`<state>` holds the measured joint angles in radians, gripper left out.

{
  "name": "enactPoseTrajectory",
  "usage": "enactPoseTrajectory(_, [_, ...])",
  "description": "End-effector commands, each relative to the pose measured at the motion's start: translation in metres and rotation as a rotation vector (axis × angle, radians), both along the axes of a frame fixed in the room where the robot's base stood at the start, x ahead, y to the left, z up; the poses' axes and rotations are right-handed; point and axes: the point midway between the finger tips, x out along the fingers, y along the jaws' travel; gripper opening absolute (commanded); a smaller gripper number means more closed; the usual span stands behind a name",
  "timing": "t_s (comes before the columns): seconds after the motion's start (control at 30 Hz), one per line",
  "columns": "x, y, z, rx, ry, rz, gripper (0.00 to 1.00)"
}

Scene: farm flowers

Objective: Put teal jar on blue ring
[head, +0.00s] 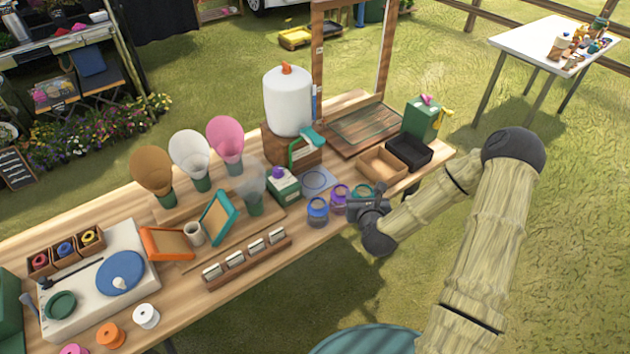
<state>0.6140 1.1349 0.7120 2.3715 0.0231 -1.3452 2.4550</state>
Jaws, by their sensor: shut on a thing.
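My gripper (366,204) is at the front edge of the wooden table, at the right end of a row of small glass jars. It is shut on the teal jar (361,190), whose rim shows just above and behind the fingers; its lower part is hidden. I cannot tell whether the jar touches the table. The blue ring (305,188) is a thin flat outline on the table, to the left of and behind the jars. It looks empty.
A purple jar (340,200) and a blue jar (317,213) stand close left of my gripper. A white-and-green box (284,187) stands left of the ring. A brown tray (382,166) and a black tray (410,152) lie behind. A tall white dispenser (289,100) stands farther back.

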Motion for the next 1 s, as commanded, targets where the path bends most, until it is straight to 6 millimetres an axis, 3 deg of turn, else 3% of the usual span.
enactPoseTrajectory(0.17, [0.002, -0.005, -0.031, 0.003, 0.004, 0.069, 0.3])
enactPoseTrajectory(0.4, [-0.001, -0.01, -0.081, 0.006, -0.001, 0.296, 0.3])
enactPoseTrajectory(0.7, [-0.01, -0.01, -0.103, 0.005, -0.006, 0.537, 0.3])
enactPoseTrajectory(1.0, [-0.021, -0.007, -0.11, 0.003, -0.001, 0.77, 0.3])
